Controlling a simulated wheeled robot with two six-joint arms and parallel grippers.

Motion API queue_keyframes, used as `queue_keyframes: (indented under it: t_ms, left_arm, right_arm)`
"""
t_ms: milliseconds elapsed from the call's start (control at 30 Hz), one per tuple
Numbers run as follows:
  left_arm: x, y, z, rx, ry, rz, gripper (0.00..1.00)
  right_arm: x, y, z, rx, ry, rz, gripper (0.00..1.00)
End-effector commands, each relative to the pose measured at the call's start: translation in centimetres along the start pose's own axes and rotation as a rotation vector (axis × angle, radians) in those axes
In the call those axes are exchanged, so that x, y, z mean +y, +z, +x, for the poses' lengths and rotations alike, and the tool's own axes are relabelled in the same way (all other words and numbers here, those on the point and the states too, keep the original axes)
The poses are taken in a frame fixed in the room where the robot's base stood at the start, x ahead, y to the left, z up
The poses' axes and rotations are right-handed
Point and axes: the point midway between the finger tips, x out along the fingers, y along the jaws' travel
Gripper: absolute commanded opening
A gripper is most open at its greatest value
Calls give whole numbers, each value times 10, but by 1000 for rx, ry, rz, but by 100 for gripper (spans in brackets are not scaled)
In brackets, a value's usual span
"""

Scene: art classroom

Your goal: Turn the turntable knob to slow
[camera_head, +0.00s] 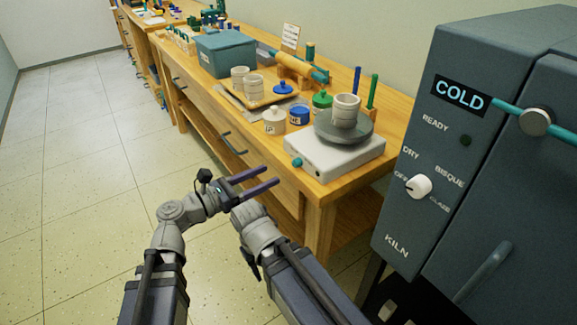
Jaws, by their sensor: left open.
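The turntable (335,160) has a white box base and a round dark grey wheel (345,131) on top. A small teal knob (297,162) sticks out at the left side of its base. No setting marks for the knob can be read. A pale ribbed pot (346,110) stands on the wheel. My left gripper (272,175) is open and empty, with two dark purple fingers pointing right. In the picture its tips are left of and slightly below the knob, apart from it. My right arm (255,235) shows beside it, but its fingers do not.
The turntable stands on a wooden bench (325,186). Behind it are a green-lidded jar (322,100), a blue jar (299,115) and a pale lidded jar (274,122). A grey kiln (470,160) with a white dial stands close on the right. Open floor lies left.

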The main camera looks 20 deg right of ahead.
Motion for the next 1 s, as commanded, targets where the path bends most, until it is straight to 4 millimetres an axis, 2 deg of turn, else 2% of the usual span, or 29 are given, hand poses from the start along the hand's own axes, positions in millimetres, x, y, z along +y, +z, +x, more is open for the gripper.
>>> queue_keyframes:
  t_ms: [167, 400, 600, 1000]
  left_arm:
    - [0, 0, 12, 1, -3, 2, 59]
    - [1, -1, 49, 2, -4, 4, 59]
    - [0, -1, 71, 2, -3, 5, 59]
    - [0, -1, 78, 3, -1, 5, 59]
  right_arm:
    - [0, 0, 0, 0, 0, 0, 50]
    - [0, 0, 0, 0, 0, 0, 50]
    - [0, 0, 0, 0, 0, 0, 50]
    - [0, 0, 0, 0, 0, 0, 50]
